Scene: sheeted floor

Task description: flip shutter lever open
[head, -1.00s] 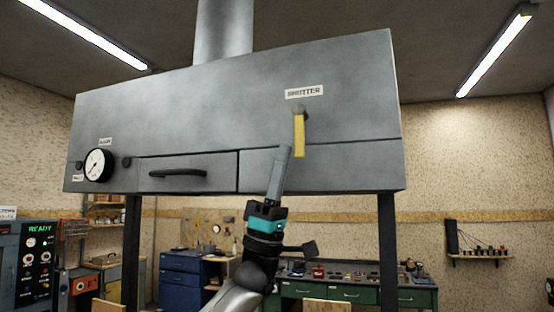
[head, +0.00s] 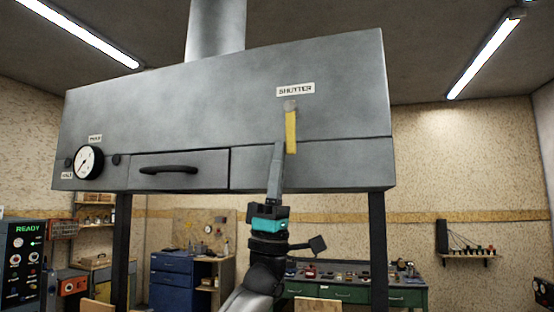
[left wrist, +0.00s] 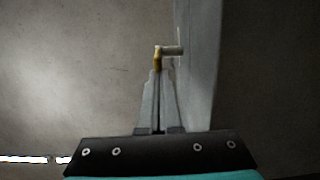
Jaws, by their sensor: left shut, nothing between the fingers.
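The shutter lever (head: 291,132) is a yellow bar hanging straight down from a round pivot under the "SHUTTER" label (head: 296,90) on the grey hood. My left gripper (head: 279,145) is shut and empty, pointing up. Its fingertips are just left of the lever's lower end in the head view. In the left wrist view, the lever (left wrist: 157,60) shows end-on with its grey pivot pin, right at the tips of my closed fingers (left wrist: 158,73). I cannot tell whether they touch. My right gripper is not in view.
The hood (head: 180,110) stands on dark posts and carries a dial gauge (head: 88,162) and a drawer with a black handle (head: 168,169). A green workbench (head: 345,292) and a blue cabinet (head: 171,280) stand behind. The space right of the lever is clear.

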